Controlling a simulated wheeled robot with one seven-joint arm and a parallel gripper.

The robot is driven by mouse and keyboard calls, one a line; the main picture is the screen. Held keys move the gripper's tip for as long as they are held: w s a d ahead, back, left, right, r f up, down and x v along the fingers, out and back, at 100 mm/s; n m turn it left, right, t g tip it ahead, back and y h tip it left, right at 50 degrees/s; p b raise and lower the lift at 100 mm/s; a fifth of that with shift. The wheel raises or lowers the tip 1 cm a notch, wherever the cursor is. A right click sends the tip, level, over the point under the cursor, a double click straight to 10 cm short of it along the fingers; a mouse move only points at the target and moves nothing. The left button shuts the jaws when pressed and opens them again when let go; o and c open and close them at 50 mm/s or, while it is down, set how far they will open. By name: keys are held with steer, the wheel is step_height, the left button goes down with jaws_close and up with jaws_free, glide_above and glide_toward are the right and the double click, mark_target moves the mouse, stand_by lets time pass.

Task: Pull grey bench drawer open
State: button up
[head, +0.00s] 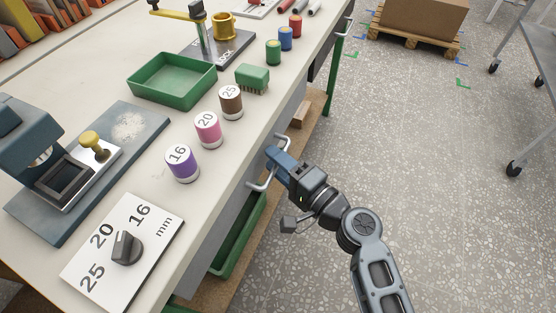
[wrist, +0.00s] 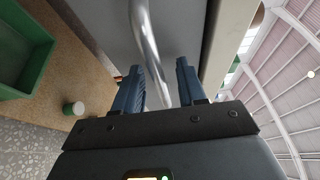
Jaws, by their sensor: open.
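The grey bench drawer (head: 238,207) sits under the edge of the pale benchtop, mostly hidden by it in the head view. Its bent metal handle (head: 267,183) sticks out toward the aisle. In the wrist view the grey drawer front (wrist: 187,30) fills the top middle, and the handle (wrist: 146,38) runs down between the two blue fingers. My gripper (head: 271,154) is at the handle with its jaws apart; it also shows in the wrist view (wrist: 158,82). The fingers are on either side of the bar, not closed on it.
A green bin (head: 240,237) stands on a shelf below the drawer. The benchtop holds a green tray (head: 172,80), several numbered cylinders and a dial plate (head: 150,220). The speckled floor (head: 430,170) to the right is clear, with a pallet (head: 415,32) and a wheeled cart beyond.

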steer(key=shift+c, duration=0.4)
jaws_close()
